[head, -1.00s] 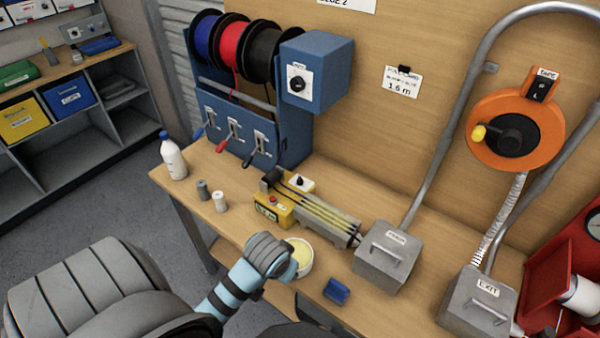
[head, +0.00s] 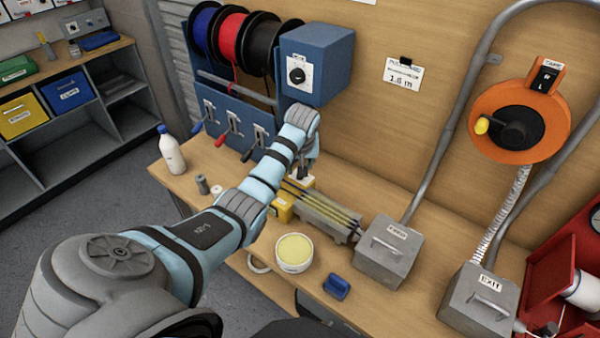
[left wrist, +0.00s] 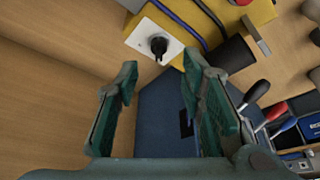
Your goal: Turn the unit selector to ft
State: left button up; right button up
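A black knob on a white plate (head: 298,74) is on the front of the blue box; its small label is too blurred to read. I cannot tell for certain which is the unit selector. My left gripper (head: 307,171) points down over the bench by the second knob, mostly hidden by its wrist in the head view. In the left wrist view its fingers (left wrist: 165,95) are apart and empty, with the second knob beyond them. My right gripper is not in view.
The blue reel stand (head: 232,128) with several levers stands behind my arm. A white bottle (head: 171,152), a tub (head: 294,254), a blue block (head: 336,287) and a grey metal box (head: 386,257) sit on the bench. An orange tape reel (head: 483,112) hangs on the wall.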

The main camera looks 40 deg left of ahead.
pick_arm(q)
jog(key=b+x, duration=0.1)
jog(key=x, duration=0.4)
jog(key=shift+w+f, duration=0.15)
jog(key=shift+f, duration=0.1)
grip_shut()
